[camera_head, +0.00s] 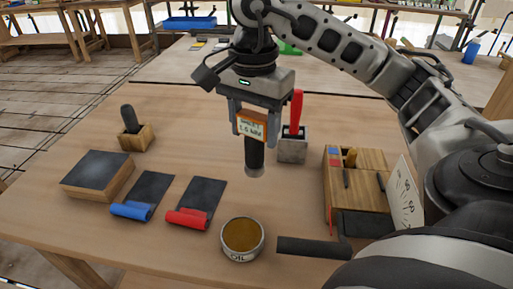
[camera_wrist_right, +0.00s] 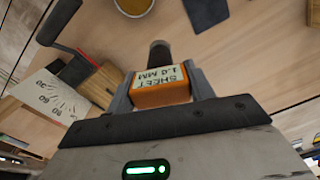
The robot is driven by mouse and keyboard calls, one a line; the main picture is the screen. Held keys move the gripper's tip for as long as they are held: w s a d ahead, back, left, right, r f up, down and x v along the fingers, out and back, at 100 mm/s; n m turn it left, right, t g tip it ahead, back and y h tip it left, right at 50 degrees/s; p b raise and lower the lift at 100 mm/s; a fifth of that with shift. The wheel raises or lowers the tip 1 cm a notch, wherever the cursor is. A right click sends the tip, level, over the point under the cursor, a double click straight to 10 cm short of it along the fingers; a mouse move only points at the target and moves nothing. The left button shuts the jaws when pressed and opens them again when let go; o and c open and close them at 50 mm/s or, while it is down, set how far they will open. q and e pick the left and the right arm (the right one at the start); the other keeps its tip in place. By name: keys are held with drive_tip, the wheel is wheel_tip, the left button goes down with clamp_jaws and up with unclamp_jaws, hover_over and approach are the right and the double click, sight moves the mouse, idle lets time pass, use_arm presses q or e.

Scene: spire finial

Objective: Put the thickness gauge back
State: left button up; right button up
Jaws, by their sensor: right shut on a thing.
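My right gripper (camera_head: 252,122) is shut on an orange block with a pale label, which I take to be the thickness gauge (camera_head: 252,126). The label reads roughly "SHEET 1.0 MM". A dark cylinder (camera_head: 255,158) extends below the block and appears to hang above the table, apart from it. The right wrist view shows the block (camera_wrist_right: 160,88) between both fingers (camera_wrist_right: 162,92), with the dark cylinder beyond it. My left gripper is not in view.
A grey holder with a red-handled tool (camera_head: 296,112) stands close behind right. An oil tin (camera_head: 242,240) is in front. A wooden box (camera_head: 350,178) and upright dial card (camera_head: 404,195) are right. A wooden holder (camera_head: 136,138), dark-topped block (camera_head: 98,175), blue and red rolls (camera_head: 187,219) are left.

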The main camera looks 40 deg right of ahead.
drive_tip(key=w+d+f+b, duration=0.1)
drive_tip(key=w+d+f, duration=0.3)
drive_tip(key=f, duration=0.6)
drive_tip(key=shift+d, duration=0.2)
drive_tip(key=o, duration=1.1)
drive_tip(key=shift+r, duration=0.1)
drive_tip(key=shift+c, duration=0.2)
use_arm(q)
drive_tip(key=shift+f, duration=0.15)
drive_tip(key=p, duration=0.3)
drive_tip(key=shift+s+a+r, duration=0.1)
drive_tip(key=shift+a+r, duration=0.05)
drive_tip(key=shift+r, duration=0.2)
use_arm(e)
wheel_tip(320, 180, up, 12)
drive_tip(key=shift+r, duration=0.2)
